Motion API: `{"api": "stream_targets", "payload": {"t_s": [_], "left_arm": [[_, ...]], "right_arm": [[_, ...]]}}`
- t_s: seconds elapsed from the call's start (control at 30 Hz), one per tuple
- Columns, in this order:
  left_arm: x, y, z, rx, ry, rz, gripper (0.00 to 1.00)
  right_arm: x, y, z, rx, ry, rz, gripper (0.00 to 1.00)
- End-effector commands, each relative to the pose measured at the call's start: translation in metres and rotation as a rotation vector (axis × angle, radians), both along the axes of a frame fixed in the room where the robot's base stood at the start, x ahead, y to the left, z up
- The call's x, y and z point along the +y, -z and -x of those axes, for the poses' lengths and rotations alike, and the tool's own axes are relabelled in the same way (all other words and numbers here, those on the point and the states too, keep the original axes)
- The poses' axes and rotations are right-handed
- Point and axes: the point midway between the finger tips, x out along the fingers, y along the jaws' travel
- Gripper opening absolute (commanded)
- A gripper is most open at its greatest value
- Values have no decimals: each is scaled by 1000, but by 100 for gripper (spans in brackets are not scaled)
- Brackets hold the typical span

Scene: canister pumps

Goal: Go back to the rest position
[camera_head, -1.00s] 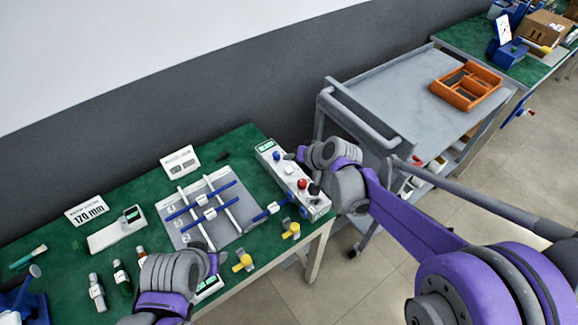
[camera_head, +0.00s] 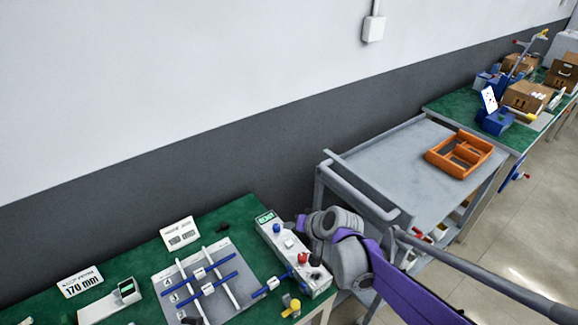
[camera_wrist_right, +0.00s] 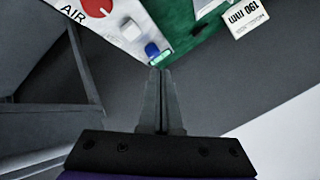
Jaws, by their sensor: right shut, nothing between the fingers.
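My right gripper (camera_head: 301,222) is shut and empty. It is at the right end of the green bench (camera_head: 240,212), near the far end of the white control box (camera_head: 265,232). In the right wrist view my two fingers (camera_wrist_right: 160,75) are pressed together, their tips pointing at the box's blue button (camera_wrist_right: 152,50). I cannot tell whether they touch anything. The box's red knob (camera_head: 303,258) and white button (camera_head: 289,243) show beside my right arm. My left gripper is out of view.
A grey cart (camera_head: 385,150) with an orange tray (camera_head: 440,163) stands right of the bench, close to my right arm. A grey plate (camera_head: 165,285) with white and blue rods lies on the bench. The wall (camera_head: 150,210) runs close behind.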

Motion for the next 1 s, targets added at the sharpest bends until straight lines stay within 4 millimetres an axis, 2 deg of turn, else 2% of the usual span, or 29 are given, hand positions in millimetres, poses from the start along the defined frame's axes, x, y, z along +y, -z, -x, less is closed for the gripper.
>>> {"api": "stream_targets", "payload": {"t_s": [0.17,0.27,0.37,0.5,0.7,0.83,1.0], "left_arm": [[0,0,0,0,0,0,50],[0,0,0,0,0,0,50],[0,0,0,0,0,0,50],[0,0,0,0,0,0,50],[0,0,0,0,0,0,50],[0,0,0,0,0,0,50],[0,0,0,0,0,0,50]], "right_arm": [[-7,-4,9,2,2,17,0],[-23,-12,32,9,6,62,0],[-48,-20,69,21,13,133,0],[-86,-24,129,44,26,247,0],[-133,-13,212,82,50,403,0],[-155,-1,251,103,63,480,0],[-169,9,276,118,74,532,0]]}}
